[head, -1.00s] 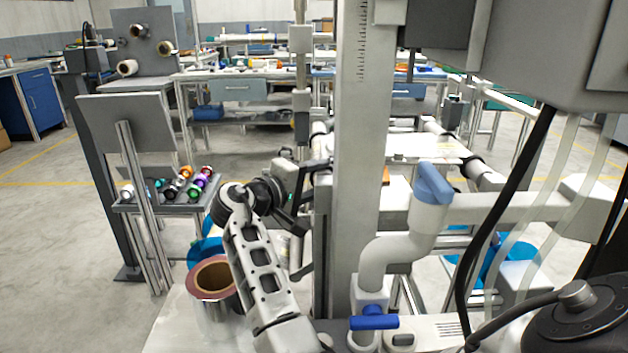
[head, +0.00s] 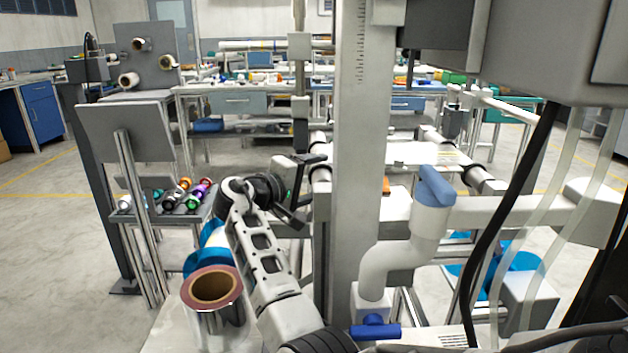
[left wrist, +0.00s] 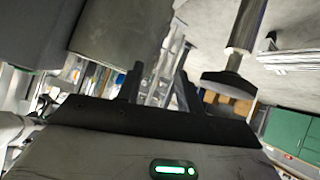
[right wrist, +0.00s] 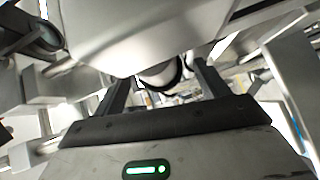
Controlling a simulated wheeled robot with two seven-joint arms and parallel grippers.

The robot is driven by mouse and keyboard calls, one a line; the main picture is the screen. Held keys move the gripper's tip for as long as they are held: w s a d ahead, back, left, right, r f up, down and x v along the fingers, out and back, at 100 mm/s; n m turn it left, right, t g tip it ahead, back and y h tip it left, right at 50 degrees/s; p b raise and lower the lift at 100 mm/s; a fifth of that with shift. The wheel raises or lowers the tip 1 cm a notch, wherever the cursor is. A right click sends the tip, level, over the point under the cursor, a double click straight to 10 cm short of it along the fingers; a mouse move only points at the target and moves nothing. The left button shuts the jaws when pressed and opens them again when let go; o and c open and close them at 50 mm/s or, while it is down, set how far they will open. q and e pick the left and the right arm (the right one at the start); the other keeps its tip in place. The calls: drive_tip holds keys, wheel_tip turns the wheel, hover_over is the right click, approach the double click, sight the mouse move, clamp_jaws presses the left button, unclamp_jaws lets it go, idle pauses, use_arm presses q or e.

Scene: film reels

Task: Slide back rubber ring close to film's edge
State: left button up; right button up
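In the head view another black ring (head: 490,186) shows on a right-hand roller. A pale sheet, perhaps the film (head: 415,153), lies between the rollers. My left gripper (left wrist: 158,88) is open and empty; a rod with a dark end (left wrist: 228,84) is right of it.
A tall grey column (head: 362,150) blocks part of the head view. White pipework with a blue handle (head: 375,330) stands at front right. A reddish-brown film roll (head: 213,290) stands at front left. A rack with small coloured rolls (head: 183,220) is beyond it.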

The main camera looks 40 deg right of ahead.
use_arm(q)
drive_tip(key=shift+s+a, duration=0.1)
use_arm(e)
drive_tip(key=shift+s+a, duration=0.1)
drive_tip(key=shift+a, duration=0.2)
use_arm(q)
drive_tip(key=shift+a+r+p, duration=0.15)
drive_tip(key=shift+r+p, duration=0.3)
drive_tip(key=shift+r, duration=0.4)
use_arm(e)
drive_tip(key=v, duration=1.5)
drive_tip(key=shift+a, duration=0.2)
use_arm(q)
drive_tip(key=shift+f, duration=0.1)
use_arm(e)
drive_tip(key=shift+r, duration=0.1)
